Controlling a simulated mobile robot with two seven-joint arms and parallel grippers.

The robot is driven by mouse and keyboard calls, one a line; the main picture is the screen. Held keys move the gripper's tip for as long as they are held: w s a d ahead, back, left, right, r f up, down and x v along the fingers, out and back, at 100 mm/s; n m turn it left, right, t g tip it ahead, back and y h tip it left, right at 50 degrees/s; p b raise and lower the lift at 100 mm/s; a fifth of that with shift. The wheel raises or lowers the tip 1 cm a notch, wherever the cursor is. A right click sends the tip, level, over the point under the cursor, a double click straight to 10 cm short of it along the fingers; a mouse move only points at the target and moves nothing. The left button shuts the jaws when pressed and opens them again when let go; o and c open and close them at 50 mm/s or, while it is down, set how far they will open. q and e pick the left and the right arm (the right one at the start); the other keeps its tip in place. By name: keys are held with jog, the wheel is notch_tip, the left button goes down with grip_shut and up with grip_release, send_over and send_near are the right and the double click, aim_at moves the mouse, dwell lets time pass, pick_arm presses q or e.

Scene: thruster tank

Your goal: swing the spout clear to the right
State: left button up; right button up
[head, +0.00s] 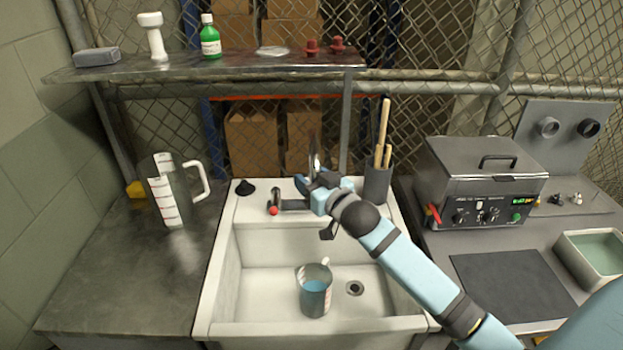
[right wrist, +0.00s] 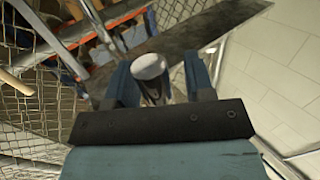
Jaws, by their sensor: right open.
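The metal spout (head: 314,158) rises behind the sink at the back ledge, partly hidden by my right gripper. The tap body beside it has a red-tipped lever (head: 274,204). My right gripper (head: 312,184) is at the spout, its arm reaching in from the lower right. In the right wrist view a rounded silver metal end, apparently the spout (right wrist: 150,68), lies between the two open blue fingers. I cannot tell whether either finger touches it. A jug of blue liquid (head: 315,292) stands in the white sink (head: 248,250). My left gripper is not in view.
A holder with wooden-handled tools (head: 377,184) stands right of the spout, close to my right gripper. A black stopper (head: 244,187) sits on the left ledge. A clear measuring jug (head: 170,190) stands on the left counter. A heated bath (head: 480,180) stands at right.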

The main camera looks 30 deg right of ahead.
grip_shut()
jog(key=shift+d, duration=0.1)
jog(key=s+d+p, duration=0.3)
jog(key=d+p, duration=0.2)
jog(key=d, duration=0.7)
jog(key=shift+s+d, duration=0.2)
jog(key=shift+r, duration=0.1)
grip_release()
